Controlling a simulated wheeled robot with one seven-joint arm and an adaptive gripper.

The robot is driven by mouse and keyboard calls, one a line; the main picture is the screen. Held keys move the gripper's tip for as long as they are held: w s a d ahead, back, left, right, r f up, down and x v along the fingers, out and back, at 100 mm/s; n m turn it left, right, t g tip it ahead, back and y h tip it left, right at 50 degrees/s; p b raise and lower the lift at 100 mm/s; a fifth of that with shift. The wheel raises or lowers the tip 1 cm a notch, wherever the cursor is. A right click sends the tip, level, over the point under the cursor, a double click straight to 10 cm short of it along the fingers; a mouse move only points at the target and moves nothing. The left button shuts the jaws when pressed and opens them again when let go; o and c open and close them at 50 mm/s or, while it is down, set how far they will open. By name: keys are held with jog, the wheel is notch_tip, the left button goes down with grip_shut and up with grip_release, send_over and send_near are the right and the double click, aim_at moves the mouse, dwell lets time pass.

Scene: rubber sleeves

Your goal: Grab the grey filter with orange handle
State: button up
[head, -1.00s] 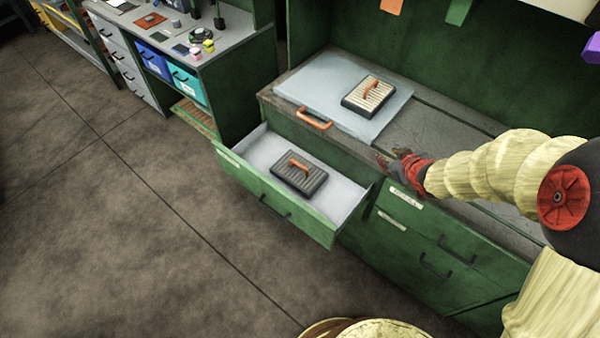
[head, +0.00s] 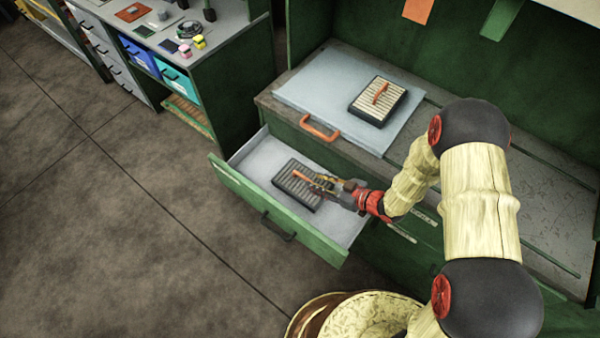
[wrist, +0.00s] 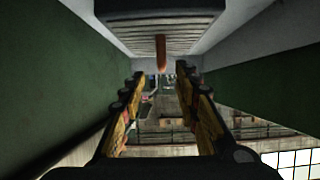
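The grey filter (head: 290,195), a dark-framed ridged block with an orange handle (head: 301,177), lies flat in the open green drawer (head: 235,190). My gripper (head: 322,184) is over the drawer, at the filter's right side, close to the handle. The wrist view shows the filter (wrist: 160,30) at the top, with its handle (wrist: 161,52) just ahead of the fingertips. In that view my gripper (wrist: 159,88) is open, its fingers apart with nothing between them. Whether the fingertips reach the handle's sides is unclear.
A second filter (head: 366,102), cream with an orange handle, lies on a pale blue sheet (head: 330,70) on the worktop above the drawer. Another orange handle (head: 319,128) sits at the sheet's front edge. The drawer's walls surround the filter. Open floor (head: 100,240) lies to the left.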

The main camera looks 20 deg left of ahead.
aim_at(307, 178)
jog(key=b+x, duration=0.3)
jog(key=x, duration=0.4)
jog(key=shift+a+f, duration=0.1)
jog(key=shift+a, duration=0.15)
jog(key=c, duration=0.8)
grip_shut()
